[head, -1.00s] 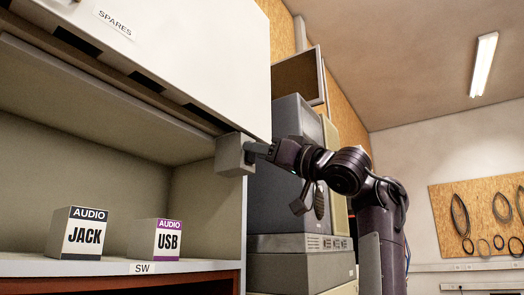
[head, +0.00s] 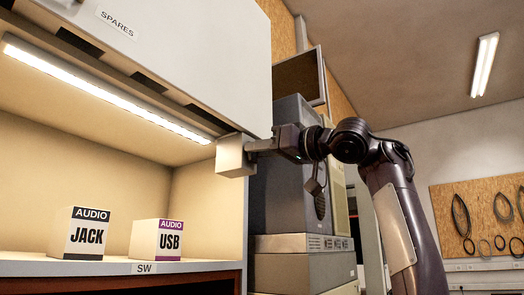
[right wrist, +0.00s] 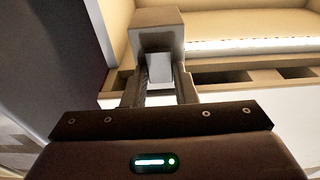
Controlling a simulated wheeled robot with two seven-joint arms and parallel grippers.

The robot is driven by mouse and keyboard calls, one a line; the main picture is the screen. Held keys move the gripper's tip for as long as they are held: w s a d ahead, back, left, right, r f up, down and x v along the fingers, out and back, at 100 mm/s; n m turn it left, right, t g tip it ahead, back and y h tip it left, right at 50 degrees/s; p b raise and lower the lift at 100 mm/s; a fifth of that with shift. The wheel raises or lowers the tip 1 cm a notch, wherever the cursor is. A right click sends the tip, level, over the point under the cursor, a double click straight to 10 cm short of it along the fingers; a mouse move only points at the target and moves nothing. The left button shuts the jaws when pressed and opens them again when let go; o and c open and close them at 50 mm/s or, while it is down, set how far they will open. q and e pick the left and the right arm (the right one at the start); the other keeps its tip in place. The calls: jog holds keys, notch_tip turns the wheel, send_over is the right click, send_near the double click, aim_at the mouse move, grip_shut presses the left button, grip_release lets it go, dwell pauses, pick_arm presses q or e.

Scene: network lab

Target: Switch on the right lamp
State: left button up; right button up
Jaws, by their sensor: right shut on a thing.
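The lamp (head: 105,92) is a long strip under the cabinet, and it is lit. A pale switch box (head: 231,157) sits at its right end, by the cabinet's lower edge. My right gripper (head: 262,145) reaches this box from the right. In the right wrist view, the box (right wrist: 157,28) shows ahead, with a small light lever (right wrist: 158,72) sticking out of it. My right gripper's fingers (right wrist: 160,88) are shut on the lever, one on each side. The lit strip (right wrist: 250,43) also shows there. My left gripper is not in view.
A white cabinet (head: 190,50) labelled SPARES hangs above the lit shelf (head: 60,266). AUDIO JACK (head: 86,232) and AUDIO USB (head: 156,240) boxes stand on the shelf. Grey equipment (head: 283,175) is stacked close behind my right arm.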

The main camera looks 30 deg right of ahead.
jog(key=shift+s+r, duration=0.1)
jog(key=shift+r, duration=0.2)
jog(key=o, duration=1)
jog(key=shift+d+f, duration=0.1)
jog(key=shift+s+f, duration=0.1)
jog(key=b+v, duration=0.2)
jog(key=v, duration=0.5)
jog(key=shift+s+d+b, duration=0.2)
jog(key=shift+s+b, duration=0.1)
jog(key=shift+b, duration=0.05)
jog(key=shift+w, duration=0.1)
